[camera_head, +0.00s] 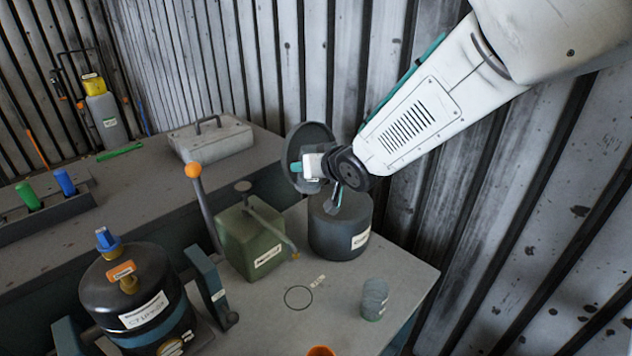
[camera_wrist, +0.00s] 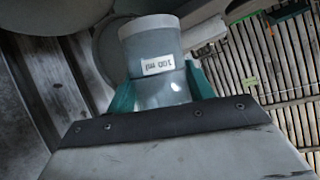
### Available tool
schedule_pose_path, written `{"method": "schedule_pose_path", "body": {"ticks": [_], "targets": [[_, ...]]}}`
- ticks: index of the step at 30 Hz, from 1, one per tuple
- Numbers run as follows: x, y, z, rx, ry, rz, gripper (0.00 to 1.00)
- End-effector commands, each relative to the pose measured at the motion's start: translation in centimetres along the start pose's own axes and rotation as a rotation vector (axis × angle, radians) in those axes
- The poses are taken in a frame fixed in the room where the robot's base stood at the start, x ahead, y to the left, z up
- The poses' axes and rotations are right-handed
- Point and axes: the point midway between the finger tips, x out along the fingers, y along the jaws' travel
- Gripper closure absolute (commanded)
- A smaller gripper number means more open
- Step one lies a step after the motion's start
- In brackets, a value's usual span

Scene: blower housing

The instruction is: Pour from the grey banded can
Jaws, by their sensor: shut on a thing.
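My gripper (camera_head: 308,168) is shut on a pale grey cylinder with a "100 ml" label, its teal fingers on either side in the wrist view (camera_wrist: 162,88). The cylinder (camera_wrist: 155,50) shows there with its lettering upside down. In the head view the cylinder is small and partly hidden by my wrist, above a dark round canister (camera_head: 340,238). A small grey can (camera_head: 375,297) with a greenish band near its base stands upright at the bench's right. I cannot tell what either holds, and no stream shows.
A dark disc (camera_head: 318,140) is behind my gripper. A green box-shaped can (camera_head: 254,238) with a long spout stands left of the canister. A drawn circle (camera_head: 298,297) marks clear bench. An orange-rimmed thing (camera_head: 320,351) is at the bottom edge. A ribbed wall (camera_head: 520,220) closes the right.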

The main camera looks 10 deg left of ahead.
Motion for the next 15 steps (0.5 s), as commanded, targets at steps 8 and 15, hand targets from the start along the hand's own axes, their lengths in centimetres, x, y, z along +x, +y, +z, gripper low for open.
{"method": "schedule_pose_path", "body": {"ticks": [8,15], "targets": [[-1.0,-2.8,0.0,-0.082,0.033,0.037,0.74],[-1.8,-4.9,-0.1,-0.148,0.06,0.069,0.74]]}}
